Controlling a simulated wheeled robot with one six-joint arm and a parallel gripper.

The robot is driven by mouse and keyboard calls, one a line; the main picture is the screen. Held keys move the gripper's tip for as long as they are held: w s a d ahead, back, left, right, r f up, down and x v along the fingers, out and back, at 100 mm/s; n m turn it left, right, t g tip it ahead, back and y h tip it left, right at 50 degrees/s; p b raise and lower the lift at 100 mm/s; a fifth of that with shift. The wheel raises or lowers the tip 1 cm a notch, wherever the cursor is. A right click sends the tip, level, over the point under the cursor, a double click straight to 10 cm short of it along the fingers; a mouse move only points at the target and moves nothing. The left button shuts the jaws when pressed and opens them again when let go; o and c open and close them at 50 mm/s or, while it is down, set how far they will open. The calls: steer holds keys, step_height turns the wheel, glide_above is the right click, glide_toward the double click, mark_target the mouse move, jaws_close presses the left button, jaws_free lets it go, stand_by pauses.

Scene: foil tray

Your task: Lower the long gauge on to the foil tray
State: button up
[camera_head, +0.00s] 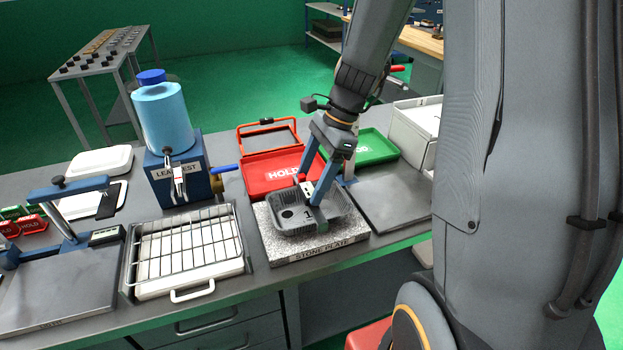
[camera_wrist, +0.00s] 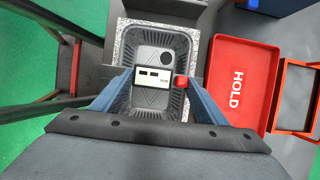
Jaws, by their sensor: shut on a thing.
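The foil tray (camera_head: 343,204) is a dark grey, ribbed tray on the speckled stone plate (camera_head: 275,251). The wrist view shows the tray (camera_wrist: 133,52) from above, with a dark round spot on its floor. My gripper (camera_head: 313,188) is over the tray, shut on the long gauge (camera_head: 320,217). The gauge (camera_wrist: 152,76) has a grey bar, a white face with small dark displays and a red knob at one end. It lies crosswise over the tray. I cannot tell whether it touches the rim. My gripper (camera_wrist: 156,88) hides part of it.
A red HOLD tray (camera_head: 262,178) stands behind the stone plate, and a green tray (camera_head: 377,147) at the back right. A wire rack (camera_head: 187,248) is on the left, with a blue leak-test unit (camera_head: 175,170) behind it. A grey plate (camera_head: 390,198) lies to the right.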

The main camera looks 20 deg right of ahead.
steer(key=shift+f, duration=0.4)
stand_by(0.4)
steer(key=o, duration=1.2)
steer(key=shift+o, duration=0.2)
steer(key=b+v, duration=0.1)
steer(key=v, duration=0.6)
steer(key=shift+r, duration=0.35)
steer(key=shift+d, duration=0.15)
